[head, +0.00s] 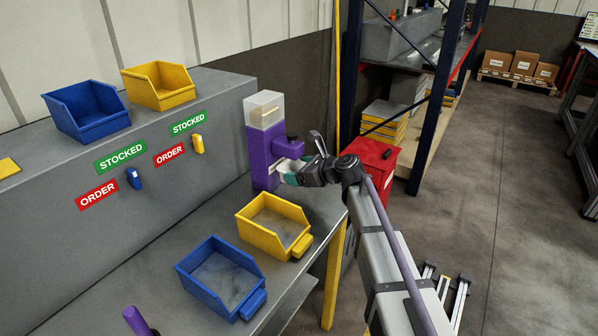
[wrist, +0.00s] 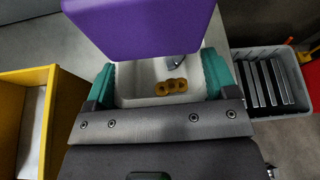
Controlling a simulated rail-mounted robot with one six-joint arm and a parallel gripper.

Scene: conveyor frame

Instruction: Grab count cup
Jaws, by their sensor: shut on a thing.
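The count cup is a white, open-topped cup (wrist: 133,88) in the wrist view, with a few gold ring-shaped parts (wrist: 170,87) inside. My gripper (wrist: 162,82) is shut on it, with one teal finger against each side. In the head view my gripper (head: 289,173) is at the front of the purple dispenser (head: 262,160), and the cup there is small and mostly hidden. The dispenser has a clear hopper (head: 263,109) on top. Its purple body overhangs the far part of the cup in the wrist view, hiding that edge.
An empty-looking yellow bin (head: 274,225) and a blue bin (head: 221,277) stand on the grey bench left of my arm. Another blue bin (head: 86,109) and yellow bin (head: 159,85) sit on the raised ledge. A red cabinet (head: 375,160) stands behind my wrist.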

